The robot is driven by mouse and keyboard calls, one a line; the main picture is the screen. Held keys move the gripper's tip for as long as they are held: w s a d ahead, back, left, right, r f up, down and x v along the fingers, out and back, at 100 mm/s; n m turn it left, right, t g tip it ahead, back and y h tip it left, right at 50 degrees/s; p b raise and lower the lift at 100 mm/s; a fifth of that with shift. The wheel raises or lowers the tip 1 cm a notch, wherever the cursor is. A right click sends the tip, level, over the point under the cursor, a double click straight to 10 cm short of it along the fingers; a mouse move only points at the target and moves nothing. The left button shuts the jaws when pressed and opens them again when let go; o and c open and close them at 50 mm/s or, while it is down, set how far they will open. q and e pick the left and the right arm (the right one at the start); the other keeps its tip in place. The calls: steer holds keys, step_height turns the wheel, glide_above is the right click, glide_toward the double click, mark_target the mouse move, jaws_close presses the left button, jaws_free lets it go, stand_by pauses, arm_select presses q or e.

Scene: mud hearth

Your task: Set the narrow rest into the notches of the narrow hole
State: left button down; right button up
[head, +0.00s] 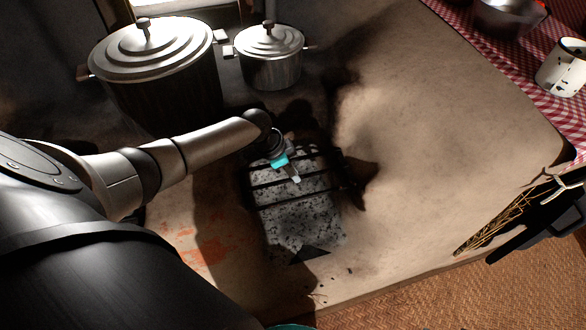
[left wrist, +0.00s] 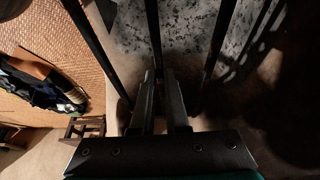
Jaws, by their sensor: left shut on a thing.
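The narrow rest (head: 298,200) is a frame of thin dark bars over the speckled grey ash bed of the narrow hole (head: 297,228) in the hearth. My left gripper (head: 294,177) reaches down over the bars from the left. In the left wrist view my left gripper (left wrist: 163,105) is shut on the middle bar of the rest (left wrist: 155,40), with one more bar on each side. Deep shadow hides the hole's edges, and I cannot make out the notches or whether the bar ends sit in them. My right gripper is not in view.
A large lidded pot (head: 155,60) and a smaller one (head: 270,60) stand at the back left. The hearth top (head: 430,130) is clear right of the hole. A checked cloth with a mug (head: 562,68) and a bowl (head: 508,18) is at the far right.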

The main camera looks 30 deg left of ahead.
arm_select(q)
steer(key=shift+w+r, duration=0.1)
steer(key=shift+w, duration=0.05)
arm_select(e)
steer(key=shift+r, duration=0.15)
